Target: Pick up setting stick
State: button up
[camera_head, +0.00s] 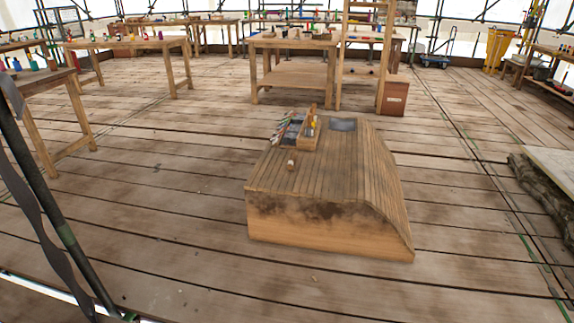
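A low wooden plank-topped block (330,190) with a sloping right side stands on the floor in the middle of the view. A small tool tray (296,132) sits on its top toward the back and holds several thin tools. An upright wooden piece (313,116) stands at the tray's right side. A small pale object (291,164) stands on the planks in front of the tray. I cannot tell which of these, if any, is the setting stick; they are too small to make out. My gripper is not in view.
A grey flat plate (343,125) lies on the block's back right. The plank floor (170,225) around the block is mostly clear. A workbench (292,70) and a reddish-brown box (393,97) stand behind. A dark pole (60,225) crosses the left foreground. A pale slab (552,170) is at right.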

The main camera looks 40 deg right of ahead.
aim_at(292, 163)
jog(key=z, duration=0.1)
jog(key=i, duration=0.95)
jog(key=u, duration=0.05)
